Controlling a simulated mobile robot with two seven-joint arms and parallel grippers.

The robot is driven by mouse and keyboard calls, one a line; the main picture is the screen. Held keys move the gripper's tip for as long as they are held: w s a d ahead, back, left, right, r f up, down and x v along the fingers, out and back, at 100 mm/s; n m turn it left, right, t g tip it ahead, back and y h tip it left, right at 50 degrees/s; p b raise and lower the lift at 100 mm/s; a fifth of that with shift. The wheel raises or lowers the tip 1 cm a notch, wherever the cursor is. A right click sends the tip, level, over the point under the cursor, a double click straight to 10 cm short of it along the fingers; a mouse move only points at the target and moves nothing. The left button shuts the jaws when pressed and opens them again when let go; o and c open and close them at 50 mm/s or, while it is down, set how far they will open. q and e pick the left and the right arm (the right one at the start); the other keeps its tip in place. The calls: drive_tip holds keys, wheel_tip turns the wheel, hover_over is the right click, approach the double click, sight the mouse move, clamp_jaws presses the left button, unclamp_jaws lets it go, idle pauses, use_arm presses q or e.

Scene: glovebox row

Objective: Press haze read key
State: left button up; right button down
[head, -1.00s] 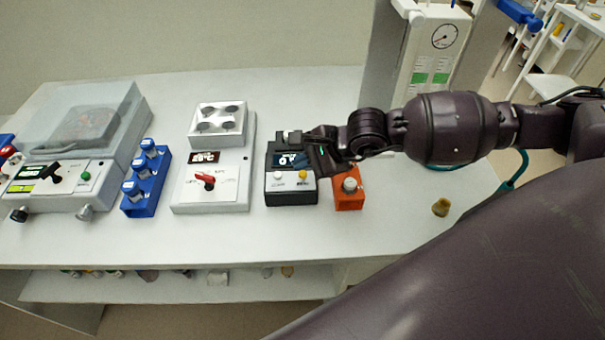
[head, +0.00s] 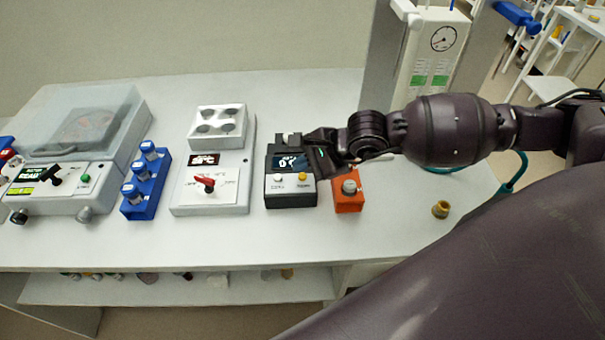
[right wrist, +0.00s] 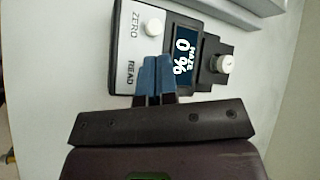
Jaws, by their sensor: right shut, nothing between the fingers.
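The haze meter (head: 291,195) is a small dark box with a pale key panel, on the bench in the head view. Its display (right wrist: 185,55) reads a haze value that looks like 0 %. The white zero key (right wrist: 154,27) is clear in the right wrist view. The yellow read key (head: 302,177) shows in the head view; in the wrist view my fingers hide it beside the READ label. My right gripper (head: 315,157) is shut and empty, its blue fingertips (right wrist: 155,68) over the meter by the read key. Whether they touch the key I cannot tell.
An orange block with a grey knob (head: 348,202) stands close on the meter's right. A white instrument with a red dial (head: 232,180) stands to its left, then a blue vial rack (head: 147,205). The bench front (head: 250,240) is clear.

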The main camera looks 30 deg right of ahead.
idle(0.4)
idle(0.4)
drive_tip(key=shift+f+b, duration=0.45)
drive_tip(key=shift+f, duration=0.05)
idle(0.4)
